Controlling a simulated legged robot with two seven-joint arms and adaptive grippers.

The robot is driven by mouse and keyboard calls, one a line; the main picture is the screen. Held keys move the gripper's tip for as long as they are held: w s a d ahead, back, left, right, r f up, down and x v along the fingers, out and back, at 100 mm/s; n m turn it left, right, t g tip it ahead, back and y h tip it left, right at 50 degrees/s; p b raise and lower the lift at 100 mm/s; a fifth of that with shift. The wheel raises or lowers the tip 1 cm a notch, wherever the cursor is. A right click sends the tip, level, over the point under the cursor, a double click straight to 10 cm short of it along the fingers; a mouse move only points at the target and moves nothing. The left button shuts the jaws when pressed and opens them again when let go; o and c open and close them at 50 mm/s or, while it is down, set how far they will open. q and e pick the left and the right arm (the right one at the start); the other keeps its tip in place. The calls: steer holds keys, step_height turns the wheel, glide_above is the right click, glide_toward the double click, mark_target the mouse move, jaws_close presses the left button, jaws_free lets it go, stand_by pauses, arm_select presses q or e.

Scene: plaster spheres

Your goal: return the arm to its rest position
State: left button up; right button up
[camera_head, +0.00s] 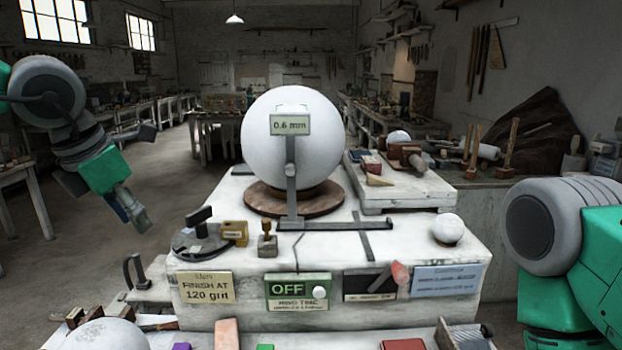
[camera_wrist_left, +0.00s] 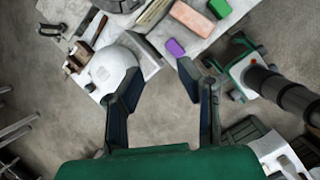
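My left gripper (camera_head: 133,212) hangs at the left of the head view, over the floor and clear of the white block. In the left wrist view my left gripper (camera_wrist_left: 160,75) has its two dark fingers spread apart. A white plaster sphere (camera_wrist_left: 110,68) shows behind the left finger in that view; I cannot tell the gap. My right arm shows only as a grey and green part at the right edge of the head view, and its gripper is out of view.
A large white sphere (camera_head: 292,140) sits on a brown round base (camera_head: 330,200) on the white block (camera_head: 400,245). A "0.6 mm" gauge (camera_head: 290,125) stands before it. A small sphere (camera_head: 447,228) rests at the right. The floor (camera_head: 80,250) at the left is free.

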arm_select(q)
steer(key=s+a+f+m+y, duration=0.1)
steer(key=a+f+m+y, duration=0.2)
steer(key=f, duration=0.8)
steer(key=a+f+m+y, duration=0.15)
steer(key=f+m, duration=0.35)
steer(key=f, duration=0.5)
steer(key=s+f+m, duration=0.8)
steer(key=f+m, duration=0.1)
steer(key=f, duration=0.5)
steer(key=s+d+f+m+g+h, duration=0.1)
steer(key=s+f+m, duration=0.25)
steer(key=s, duration=0.45)
steer(key=s+d+f+m+g+h, duration=0.1)
steer(key=s+f+m+g, duration=0.15)
steer(key=s+m, duration=0.4)
steer(key=s+d+f+m+g+h, duration=0.1)
steer(key=s+f+m, duration=0.2)
steer(key=s, duration=0.7)
steer(key=w+d+f+t+b, duration=0.1)
steer(key=w+f+b, duration=0.2)
steer(key=f+b, duration=1.1)
steer(key=shift+w+d, duration=0.15)
steer(key=shift+w, duration=0.2)
arm_select(e)
step_height(320, 180, down, 15)
steer(key=shift+w+r, duration=0.2)
steer(key=shift+w, duration=0.15)
arm_select(q)
steer(key=shift+r, duration=0.1)
